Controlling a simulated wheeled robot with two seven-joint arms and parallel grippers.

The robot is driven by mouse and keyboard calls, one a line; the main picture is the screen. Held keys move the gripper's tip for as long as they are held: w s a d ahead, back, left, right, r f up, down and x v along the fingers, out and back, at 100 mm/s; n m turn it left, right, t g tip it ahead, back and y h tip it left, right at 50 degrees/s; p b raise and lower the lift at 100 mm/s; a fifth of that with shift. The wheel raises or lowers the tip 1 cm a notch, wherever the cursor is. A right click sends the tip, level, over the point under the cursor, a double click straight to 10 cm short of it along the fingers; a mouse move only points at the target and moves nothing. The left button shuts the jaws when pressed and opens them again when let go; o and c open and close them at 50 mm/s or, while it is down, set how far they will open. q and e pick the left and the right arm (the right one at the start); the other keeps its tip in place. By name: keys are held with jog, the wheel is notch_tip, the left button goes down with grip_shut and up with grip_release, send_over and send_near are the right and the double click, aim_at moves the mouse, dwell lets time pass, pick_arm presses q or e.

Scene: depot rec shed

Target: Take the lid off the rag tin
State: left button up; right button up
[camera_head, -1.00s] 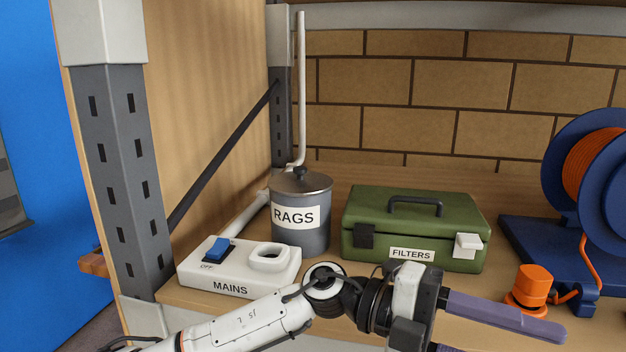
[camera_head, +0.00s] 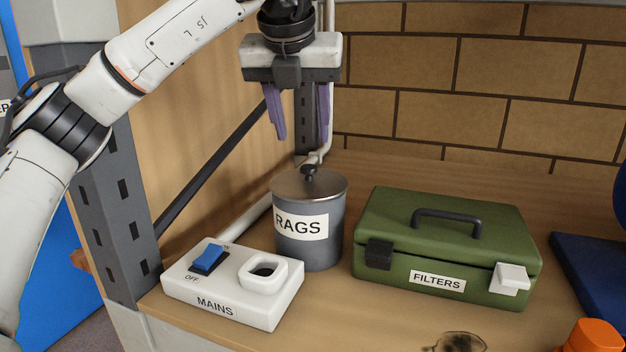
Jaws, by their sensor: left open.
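The rag tin (camera_head: 308,246) is a grey cylinder with a white RAGS label, standing on the wooden shelf. Its metal lid (camera_head: 290,186) is on, with a black knob (camera_head: 309,173) on top. My left gripper (camera_head: 301,138) hangs above the lid, pointing down, with its two purple fingers apart and nothing between them. The fingertips are above the knob and do not touch it. My right gripper is not in view.
A white MAINS box (camera_head: 217,303) with a blue switch stands at front left of the tin. A green FILTERS case (camera_head: 445,255) stands close on the right. A grey post (camera_head: 118,215) and wooden panel bound the left. An orange knob (camera_head: 592,337) is at lower right.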

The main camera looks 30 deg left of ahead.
aim_at(309, 166)
pick_arm(q)
jog(key=p+x, duration=0.1)
jog(key=x, duration=0.7)
jog(key=shift+d+f, duration=0.15)
jog(key=shift+f, duration=0.1)
jog(key=c, duration=1)
jog(key=shift+c, duration=0.7)
jog(key=shift+r, duration=0.15)
